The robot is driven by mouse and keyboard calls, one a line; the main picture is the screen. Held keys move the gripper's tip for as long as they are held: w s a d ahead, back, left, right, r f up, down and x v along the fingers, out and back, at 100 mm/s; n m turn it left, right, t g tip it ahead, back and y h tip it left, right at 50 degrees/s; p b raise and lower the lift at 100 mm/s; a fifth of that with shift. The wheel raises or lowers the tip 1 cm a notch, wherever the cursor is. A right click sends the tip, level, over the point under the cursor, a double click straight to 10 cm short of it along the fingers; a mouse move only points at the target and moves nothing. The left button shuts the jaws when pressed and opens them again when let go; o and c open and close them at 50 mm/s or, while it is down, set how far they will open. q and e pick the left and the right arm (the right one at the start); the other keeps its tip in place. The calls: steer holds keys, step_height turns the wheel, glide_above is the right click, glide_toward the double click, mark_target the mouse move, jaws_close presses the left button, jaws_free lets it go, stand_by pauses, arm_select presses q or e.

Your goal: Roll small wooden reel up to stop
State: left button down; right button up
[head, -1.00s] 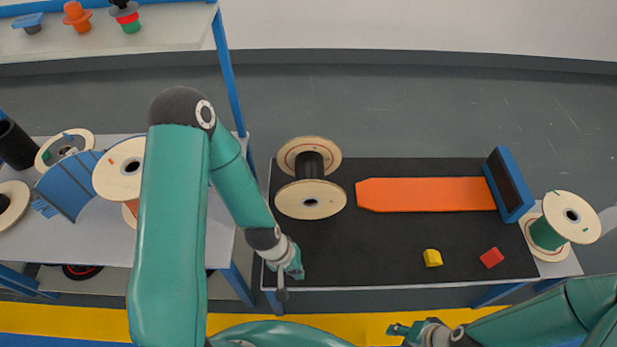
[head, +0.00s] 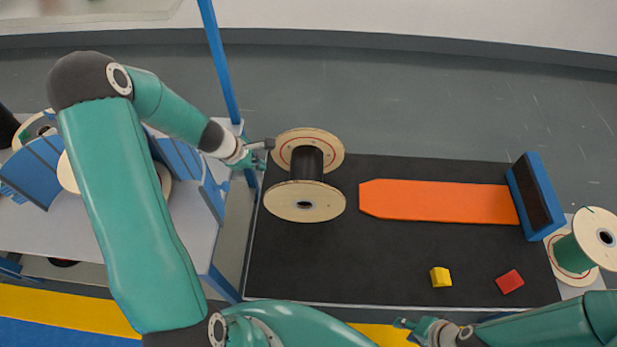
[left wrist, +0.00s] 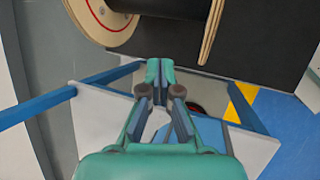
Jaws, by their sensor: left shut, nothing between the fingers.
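The small wooden reel (head: 305,202) has two pale round flanges and a black core. It stands on its flange rims at the left end of the black mat (head: 310,260). The blue stop (head: 535,195) with a dark face stands at the mat's right end, past the orange strip (head: 440,202). My left gripper (head: 262,154) is shut and empty, just left of the reel's far flange. In the left wrist view the gripper (left wrist: 160,72) is below the reel (left wrist: 105,20), with a gap visible. My right gripper (head: 402,324) is at the bottom, its fingers too small to judge.
A yellow block (head: 441,277) and a red block (head: 510,281) lie at the mat's front right. A green-wound reel (head: 585,242) stands beyond the stop. A side table (head: 190,235) with blue pieces is at left. The orange strip between reel and stop is clear.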

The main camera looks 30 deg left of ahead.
arm_select(q)
steer(key=b+x, duration=0.6)
steer(key=x, duration=0.5)
steer(key=shift+a+f, duration=0.2)
steer(key=shift+f, duration=0.2)
